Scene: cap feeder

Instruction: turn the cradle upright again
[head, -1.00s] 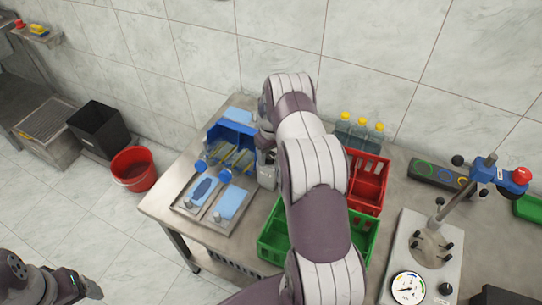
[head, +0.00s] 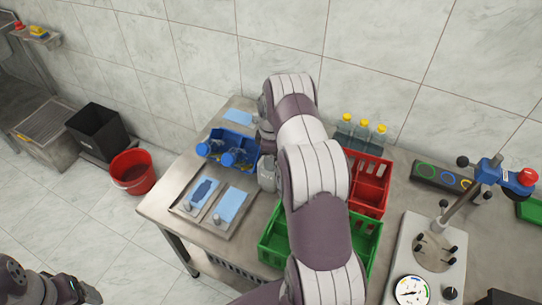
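The blue cradle (head: 222,135) is at the back left of the steel table. Clear bottles with blue caps (head: 228,158) are in it, caps towards the front left. It looks level or nearly so; whether it rests fully on its base I cannot tell. My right gripper (head: 267,172) is at the cradle's right side, partly hidden by my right arm; its fingers and any contact with the cradle are not clear. My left gripper (head: 76,289) is low at the bottom left, away from the table, its fingers too small to read.
A metal plate with light blue pads (head: 230,206) lies in front of the cradle. A green crate (head: 273,240) and a red crate (head: 370,187) stand to the right, with yellow-capped bottles (head: 361,134) behind. A gauge stand (head: 433,248) is at the right. A red bucket (head: 132,173) stands on the floor.

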